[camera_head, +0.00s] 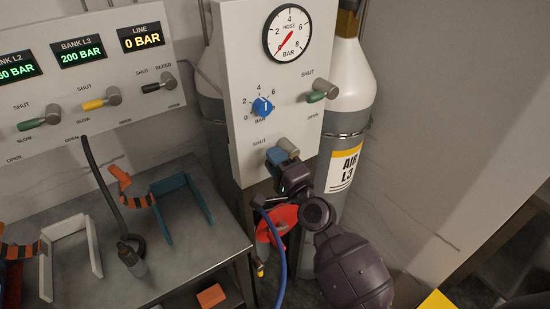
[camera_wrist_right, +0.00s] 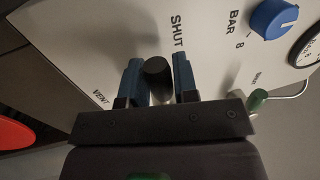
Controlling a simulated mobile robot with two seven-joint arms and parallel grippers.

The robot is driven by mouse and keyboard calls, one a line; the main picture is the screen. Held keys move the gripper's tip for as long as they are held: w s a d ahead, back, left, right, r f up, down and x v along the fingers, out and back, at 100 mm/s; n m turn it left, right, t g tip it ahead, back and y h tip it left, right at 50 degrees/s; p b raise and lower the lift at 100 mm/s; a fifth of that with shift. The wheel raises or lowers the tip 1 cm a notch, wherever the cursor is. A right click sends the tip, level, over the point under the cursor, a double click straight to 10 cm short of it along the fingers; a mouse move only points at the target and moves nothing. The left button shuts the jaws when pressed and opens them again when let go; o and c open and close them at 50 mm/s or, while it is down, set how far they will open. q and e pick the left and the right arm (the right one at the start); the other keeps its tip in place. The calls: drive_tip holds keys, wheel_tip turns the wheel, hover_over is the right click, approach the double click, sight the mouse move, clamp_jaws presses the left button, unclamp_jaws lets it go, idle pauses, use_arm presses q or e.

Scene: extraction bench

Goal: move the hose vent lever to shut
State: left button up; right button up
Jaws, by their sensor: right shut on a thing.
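The hose vent lever sits low on the white hose panel, under a SHUT label; its grey pivot (camera_head: 288,148) shows in the head view. In the right wrist view its black grip (camera_wrist_right: 157,75) stands between the blue fingers of my right gripper (camera_wrist_right: 158,80). My right gripper (camera_head: 277,157) is shut on that grip and comes up to it from below. In the wrist view the SHUT label is above the grip and the VENT label is to its left. The fingers and wrist hide much of the lever, so I cannot tell its exact angle. My left gripper is not in view.
A green-handled lever (camera_head: 321,92), blue knob (camera_head: 262,106) and hose gauge (camera_head: 287,33) are above on the panel. The AIR L3 cylinder (camera_head: 347,140) stands close behind it. A blue hose (camera_head: 281,250) hangs below my gripper. A metal bench (camera_head: 130,285) stands left.

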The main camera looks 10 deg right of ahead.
drive_tip(key=shift+r, duration=0.15)
drive_tip(key=o, duration=0.9)
drive_tip(key=b+v, duration=0.2)
drive_tip(key=v, duration=0.9)
